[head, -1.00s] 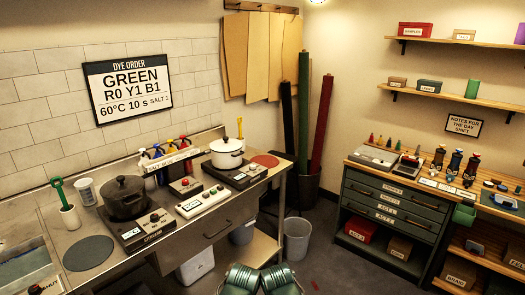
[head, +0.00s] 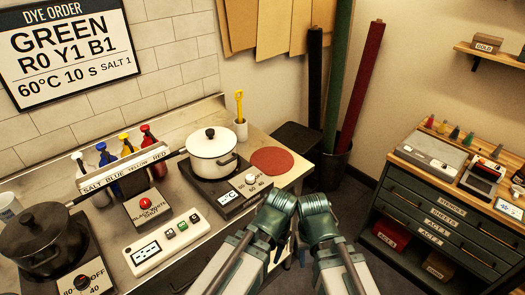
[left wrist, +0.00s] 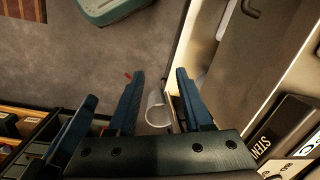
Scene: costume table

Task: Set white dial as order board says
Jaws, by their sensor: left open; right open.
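The order board (head: 70,50) on the tiled wall reads GREEN, R0 Y1 B1, 60°C 10 s, SALT 1. The white dial (head: 251,178) is on the front of the dark hotplate (head: 228,204) under the white pot (head: 211,146). Small numbers surround the dial; its pointer setting is too small to tell. My left gripper (head: 277,214) and right gripper (head: 317,212) are side by side in front of the table's right end, apart from the dial. The left wrist view shows the left jaws (left wrist: 157,85) open and empty, above the floor.
A timer panel (head: 165,243), red-button box (head: 147,206), bottle rack (head: 124,170) and red mat (head: 271,161) are on the table. A bucket (left wrist: 156,110) stands on the floor below.

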